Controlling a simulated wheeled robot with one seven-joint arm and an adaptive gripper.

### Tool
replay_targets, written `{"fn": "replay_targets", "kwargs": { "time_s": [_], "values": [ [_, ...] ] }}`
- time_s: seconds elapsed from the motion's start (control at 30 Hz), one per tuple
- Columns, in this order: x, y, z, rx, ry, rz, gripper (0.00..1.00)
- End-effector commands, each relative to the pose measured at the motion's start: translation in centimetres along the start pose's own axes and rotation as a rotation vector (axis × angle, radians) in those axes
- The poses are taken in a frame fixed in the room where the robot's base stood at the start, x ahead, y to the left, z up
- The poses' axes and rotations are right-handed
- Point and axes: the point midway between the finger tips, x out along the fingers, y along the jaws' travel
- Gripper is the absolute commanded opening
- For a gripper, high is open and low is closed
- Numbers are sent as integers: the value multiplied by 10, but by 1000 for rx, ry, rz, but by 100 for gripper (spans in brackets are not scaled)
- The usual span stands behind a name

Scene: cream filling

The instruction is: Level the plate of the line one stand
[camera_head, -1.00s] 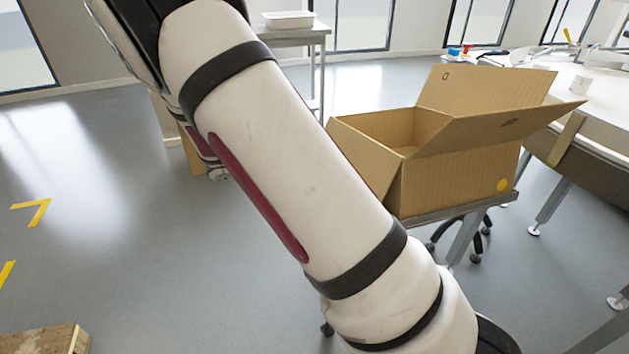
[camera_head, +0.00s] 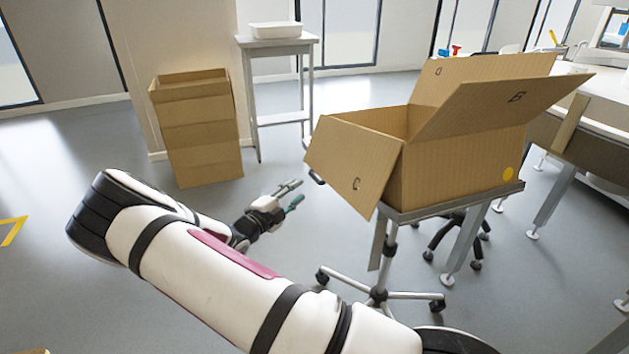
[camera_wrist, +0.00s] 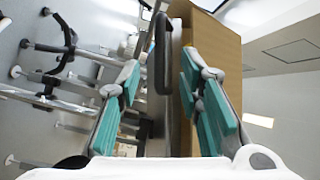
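The stand's grey plate (camera_head: 455,203) carries an open cardboard box (camera_head: 455,165) and sits on a post with a wheeled base (camera_head: 378,295). I cannot tell how far the plate is tilted. A black handle (camera_head: 316,178) projects at the plate's left side, partly hidden by a box flap. My gripper (camera_head: 297,192) is open and empty, left of the handle and apart from it. In the wrist view my gripper (camera_wrist: 161,66) has its teal-padded fingers spread, and the black handle (camera_wrist: 163,50) appears ahead between them, beside the plate and box (camera_wrist: 218,45).
A tall cardboard box (camera_head: 195,130) stands at the back left. A side table (camera_head: 280,42) with a white tray (camera_head: 275,30) is behind. A workbench (camera_head: 590,120) is at the right, with a wheeled chair base (camera_head: 455,240) near it.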

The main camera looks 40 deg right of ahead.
Motion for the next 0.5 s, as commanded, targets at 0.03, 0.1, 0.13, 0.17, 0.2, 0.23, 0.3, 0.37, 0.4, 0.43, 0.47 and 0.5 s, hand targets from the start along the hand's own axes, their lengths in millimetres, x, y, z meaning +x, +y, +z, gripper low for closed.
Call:
{"fn": "replay_targets", "kwargs": {
  "time_s": [0.03, 0.1, 0.13, 0.17, 0.2, 0.23, 0.3, 0.37, 0.4, 0.43, 0.47, 0.5],
  "values": [
    [12, 2, 0, 0, 4, -1, 33],
    [26, 2, 0, 1, 4, 0, 33],
    [32, 2, 0, 1, 4, 0, 33],
    [38, 2, 0, 1, 4, -1, 33],
    [45, 2, 0, 1, 3, 1, 33],
    [51, 2, 0, 1, 3, 1, 33],
    [64, 2, 0, 2, 3, 0, 33],
    [73, 2, -1, 2, 3, 1, 33],
    [79, 2, 0, 2, 2, 1, 33],
    [82, 2, 0, 2, 2, 0, 33],
    [86, 1, 0, 3, 2, 0, 33],
    [90, 1, 0, 3, 2, 0, 33]
  ]
}}
